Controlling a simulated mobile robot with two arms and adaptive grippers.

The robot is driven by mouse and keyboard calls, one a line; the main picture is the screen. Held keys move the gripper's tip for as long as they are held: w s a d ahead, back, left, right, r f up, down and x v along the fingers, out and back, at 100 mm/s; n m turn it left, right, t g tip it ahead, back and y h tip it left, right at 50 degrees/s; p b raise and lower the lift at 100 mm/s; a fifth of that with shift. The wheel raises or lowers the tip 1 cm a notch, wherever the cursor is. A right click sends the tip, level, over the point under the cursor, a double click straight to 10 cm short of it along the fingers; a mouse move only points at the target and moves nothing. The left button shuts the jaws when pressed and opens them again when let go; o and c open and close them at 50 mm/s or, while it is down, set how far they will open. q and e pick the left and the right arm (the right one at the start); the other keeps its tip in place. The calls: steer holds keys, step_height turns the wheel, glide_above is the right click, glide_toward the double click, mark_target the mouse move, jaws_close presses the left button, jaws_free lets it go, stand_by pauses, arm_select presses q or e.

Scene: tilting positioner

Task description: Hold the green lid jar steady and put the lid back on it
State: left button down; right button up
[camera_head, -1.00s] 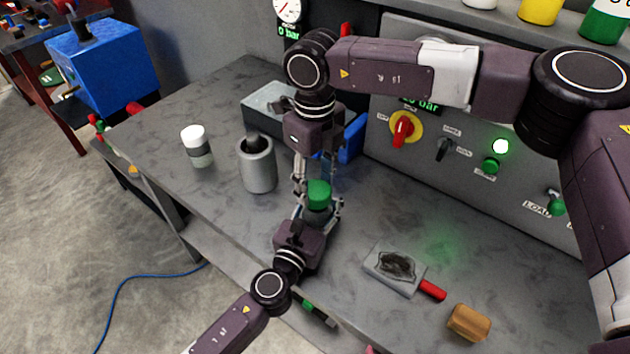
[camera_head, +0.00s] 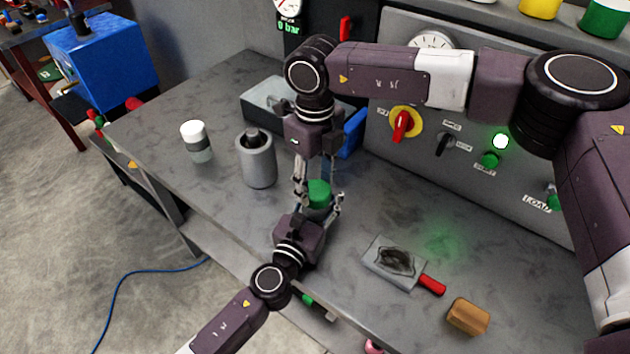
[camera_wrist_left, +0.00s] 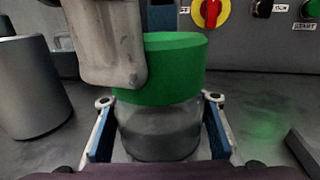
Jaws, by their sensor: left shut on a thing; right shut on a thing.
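The jar with the green lid stands on the grey bench, mostly hidden by my grippers in the head view. Its clear body (camera_wrist_left: 158,130) shows between the blue-padded fingers of my left gripper (camera_wrist_left: 158,128), which is shut on it. The green lid (camera_head: 318,194) sits on top of the jar; it also shows in the left wrist view (camera_wrist_left: 172,72). My right gripper (camera_head: 317,185) comes down from above and is shut on the lid. One of its grey fingers covers the lid's left part in the wrist view. I cannot tell whether the lid is fully seated.
A grey metal cylinder (camera_head: 258,165) and a white-capped jar (camera_head: 196,143) stand left of my grippers. A red-handled tool (camera_head: 395,262) and a tan block (camera_head: 468,316) lie to the right. A control panel (camera_head: 470,115) rises behind. The front-right bench is otherwise clear.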

steer(key=shift+f, duration=0.5)
